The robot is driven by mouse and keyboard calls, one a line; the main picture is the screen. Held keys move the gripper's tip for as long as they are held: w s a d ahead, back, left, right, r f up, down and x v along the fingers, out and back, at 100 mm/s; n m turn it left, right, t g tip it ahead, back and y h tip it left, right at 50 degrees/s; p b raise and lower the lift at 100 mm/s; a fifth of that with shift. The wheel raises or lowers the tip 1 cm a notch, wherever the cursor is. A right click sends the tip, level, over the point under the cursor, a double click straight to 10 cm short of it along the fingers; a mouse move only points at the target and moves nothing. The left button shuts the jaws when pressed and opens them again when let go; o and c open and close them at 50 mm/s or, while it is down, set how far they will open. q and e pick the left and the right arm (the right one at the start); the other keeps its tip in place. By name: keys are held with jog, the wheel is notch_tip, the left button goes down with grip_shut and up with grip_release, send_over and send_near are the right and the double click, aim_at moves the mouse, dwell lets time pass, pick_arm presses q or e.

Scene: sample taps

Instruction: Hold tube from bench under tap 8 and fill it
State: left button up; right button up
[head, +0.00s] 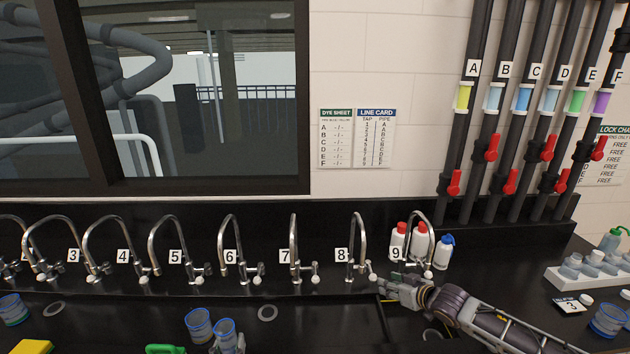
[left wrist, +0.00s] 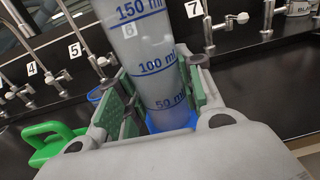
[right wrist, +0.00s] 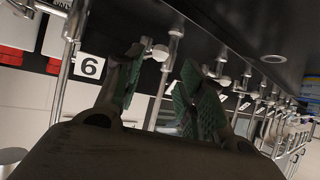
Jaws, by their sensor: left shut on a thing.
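The tube (left wrist: 150,62) is clear with blue volume marks and a blue base. It also shows, blue-rimmed, low in the head view (head: 224,331). My left gripper (left wrist: 158,92) is shut around its lower part; in the head view only a bit of this gripper (head: 240,344) shows at the bottom edge. Tap 8 (head: 363,232), a curved chrome spout with a white knob (head: 373,281), stands right of its label. The tube is left of it, nearer tap 6. My right gripper (head: 386,286) is beside the tap 8 knob, and its jaws (right wrist: 160,78) look open. Contact with the knob is unclear.
Other taps line the bench, with tap 7 (head: 295,245) and tap 9 (head: 430,235) beside tap 8. Red-capped bottles (head: 420,243) stand behind tap 9. Another blue-rimmed cup (head: 198,324) stands left of the tube. A green container (left wrist: 55,138) is left of my left gripper.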

aim_at(374, 279)
jog(key=shift+w+a+f, duration=0.1)
jog(key=shift+w, duration=0.05)
